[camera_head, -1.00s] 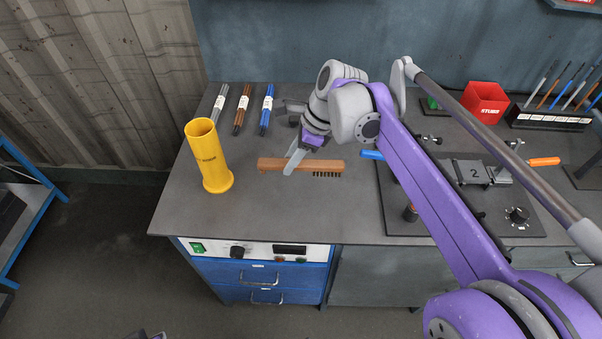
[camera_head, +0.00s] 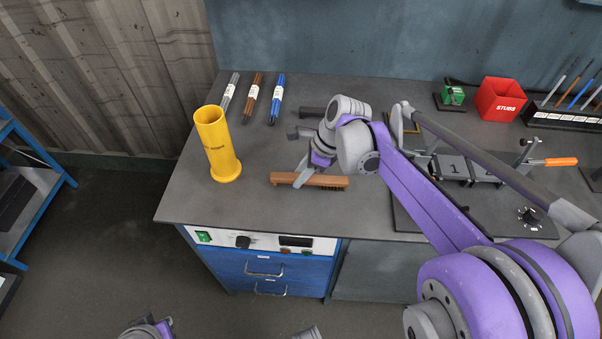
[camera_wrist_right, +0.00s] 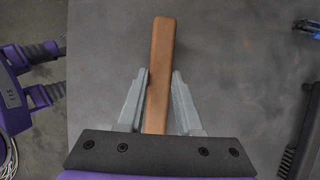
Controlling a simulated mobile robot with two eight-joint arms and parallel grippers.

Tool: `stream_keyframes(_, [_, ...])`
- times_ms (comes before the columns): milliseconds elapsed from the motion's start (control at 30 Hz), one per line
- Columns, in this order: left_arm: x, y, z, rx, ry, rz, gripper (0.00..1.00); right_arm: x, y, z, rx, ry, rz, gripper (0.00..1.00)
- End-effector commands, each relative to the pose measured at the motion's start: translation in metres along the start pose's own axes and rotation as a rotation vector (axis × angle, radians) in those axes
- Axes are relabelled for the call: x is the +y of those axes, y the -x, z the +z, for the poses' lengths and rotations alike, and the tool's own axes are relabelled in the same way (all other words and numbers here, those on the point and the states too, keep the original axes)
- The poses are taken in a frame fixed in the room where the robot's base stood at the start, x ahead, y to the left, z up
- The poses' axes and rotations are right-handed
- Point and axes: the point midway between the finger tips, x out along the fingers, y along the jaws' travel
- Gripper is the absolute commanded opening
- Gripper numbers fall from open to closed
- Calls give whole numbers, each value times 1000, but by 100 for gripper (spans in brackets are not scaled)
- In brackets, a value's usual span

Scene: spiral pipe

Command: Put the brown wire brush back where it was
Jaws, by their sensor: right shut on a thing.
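The brown wire brush (camera_head: 330,181) has a long wooden body with dark bristles below its right end. In the head view it is over the bench top, right of the yellow tube. My right gripper (camera_head: 300,180) is shut across it near its left part. In the right wrist view the wooden bar (camera_wrist_right: 160,65) runs between the two grey fingers (camera_wrist_right: 158,100). I cannot tell whether the bristles touch the bench. Grey and purple parts of mine show at the bottom edge of the head view; the left jaws are not clear.
The yellow tube (camera_head: 217,145) stands at the left. Grey, brown and blue rod bundles (camera_head: 276,98) lie behind it. A black handle (camera_head: 313,112) lies behind my right gripper. A fixture plate (camera_head: 470,205), red bin (camera_head: 499,99) and rod rack (camera_head: 565,116) are at right. The front left bench is clear.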

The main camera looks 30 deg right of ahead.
Motion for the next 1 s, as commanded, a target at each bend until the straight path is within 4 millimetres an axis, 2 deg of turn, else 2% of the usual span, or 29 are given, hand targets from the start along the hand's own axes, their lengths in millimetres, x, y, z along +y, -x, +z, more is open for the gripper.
stream_keyframes(233, [0,-2,2,-1,0,0,0,0,-3,-2,0,0,0,0])
stream_keyframes(267, [0,-2,1,-1,0,0,0,0,-3,-1,0,0,0,39])
stream_keyframes(400, [0,-2,1,-1,0,0,0,0,-2,-1,0,0,0,64])
stream_keyframes(767, [0,1,-1,1,0,0,0,0,3,1,0,0,-1,64])
stream_keyframes(867, [0,2,-1,1,0,0,0,-1,14,0,0,-1,-2,64])
stream_keyframes(1000, [0,5,-3,2,0,0,0,0,43,0,1,-3,-1,64])
